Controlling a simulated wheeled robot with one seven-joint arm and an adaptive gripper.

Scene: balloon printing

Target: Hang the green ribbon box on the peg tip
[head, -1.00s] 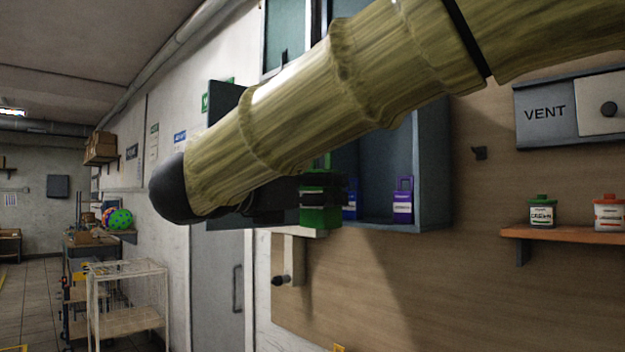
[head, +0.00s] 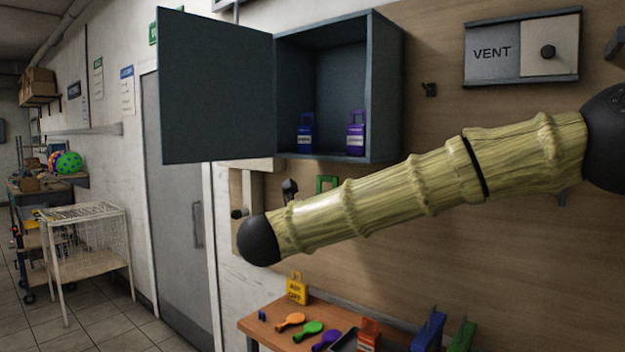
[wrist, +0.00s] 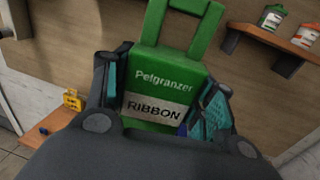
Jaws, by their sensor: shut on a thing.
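The green ribbon box (wrist: 168,80) is upright in the wrist view, labelled RIBBON, with a loop handle at its top. My gripper (wrist: 162,100) is shut on it, with a teal-padded finger on each side. In the head view only the green handle (head: 327,183) shows above my arm; the box body and the fingers are hidden behind the arm. A small dark peg (head: 430,89) stands out from the wooden wall panel, right of the open cabinet. The box is below and left of this peg in the picture, apart from it.
The open grey cabinet (head: 390,90) holds a blue box (head: 306,133) and a purple box (head: 356,135); its door (head: 215,90) swings left. A vent panel (head: 495,52) is at upper right.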

